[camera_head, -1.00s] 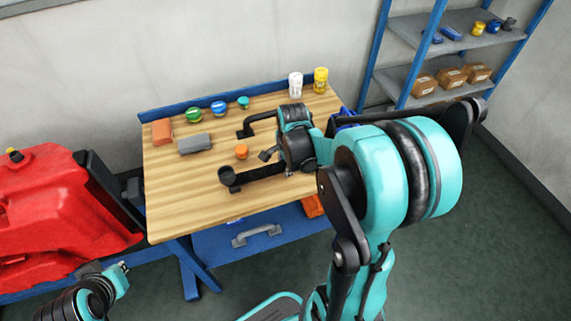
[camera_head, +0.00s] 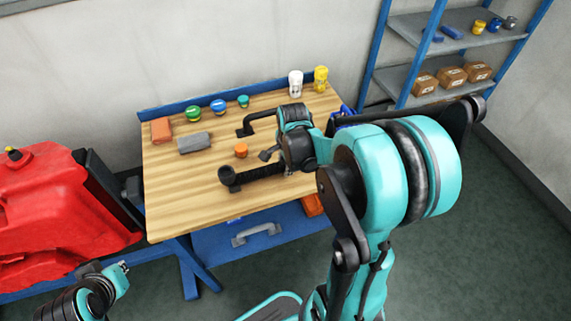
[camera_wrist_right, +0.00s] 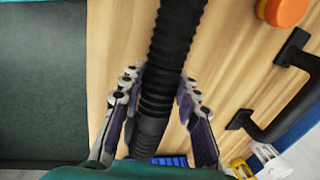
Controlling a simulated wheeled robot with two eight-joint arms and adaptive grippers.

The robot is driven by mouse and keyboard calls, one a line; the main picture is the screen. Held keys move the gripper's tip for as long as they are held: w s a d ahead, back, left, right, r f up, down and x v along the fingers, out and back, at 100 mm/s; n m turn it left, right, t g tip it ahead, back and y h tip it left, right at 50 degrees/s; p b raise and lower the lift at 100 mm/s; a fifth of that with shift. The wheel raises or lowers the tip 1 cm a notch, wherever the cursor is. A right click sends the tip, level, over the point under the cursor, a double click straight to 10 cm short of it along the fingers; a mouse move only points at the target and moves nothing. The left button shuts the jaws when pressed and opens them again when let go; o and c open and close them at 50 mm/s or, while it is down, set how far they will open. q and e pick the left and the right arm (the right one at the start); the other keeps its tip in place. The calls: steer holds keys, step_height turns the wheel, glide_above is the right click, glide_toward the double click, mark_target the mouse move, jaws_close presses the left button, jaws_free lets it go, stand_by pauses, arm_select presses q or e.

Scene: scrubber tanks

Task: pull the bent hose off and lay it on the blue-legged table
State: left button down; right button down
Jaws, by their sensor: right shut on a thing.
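The black ribbed hose (camera_head: 259,172) is over the front middle of the wooden table (camera_head: 180,215), its bent end (camera_head: 229,179) toward the left. My right gripper (camera_head: 280,163) is largely hidden by its own wrist in the head view. In the right wrist view, its two fingers (camera_wrist_right: 160,92) lie on either side of the hose (camera_wrist_right: 178,40), shut on it. I cannot tell whether the hose touches the tabletop. The table has blue legs (camera_head: 188,275). My left gripper (camera_head: 121,271) is at the lower left, away from the table; its jaws are too small to read.
On the table are an orange cap (camera_head: 241,150), a grey block (camera_head: 195,142), an orange-brown block (camera_head: 161,130), a black bent handle-like piece (camera_head: 259,119), and several caps and bottles at the back. A red tank (camera_head: 60,210) stands left. Bare wood lies front left.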

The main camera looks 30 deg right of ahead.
steer(key=c, duration=0.6)
jaws_free()
steer(key=shift+o, duration=0.2)
steer(key=shift+s+a+r+p, duration=0.1)
steer(key=shift+s+r+p, duration=0.15)
steer(key=shift+r+p, duration=0.8)
steer(key=shift+s+r+p, duration=0.2)
steer(key=shift+r+p, duration=0.6)
steer(key=shift+r, duration=0.4)
steer(key=shift+r, duration=0.1)
step_height(320, 180, up, 5)
steer(key=p, duration=0.4)
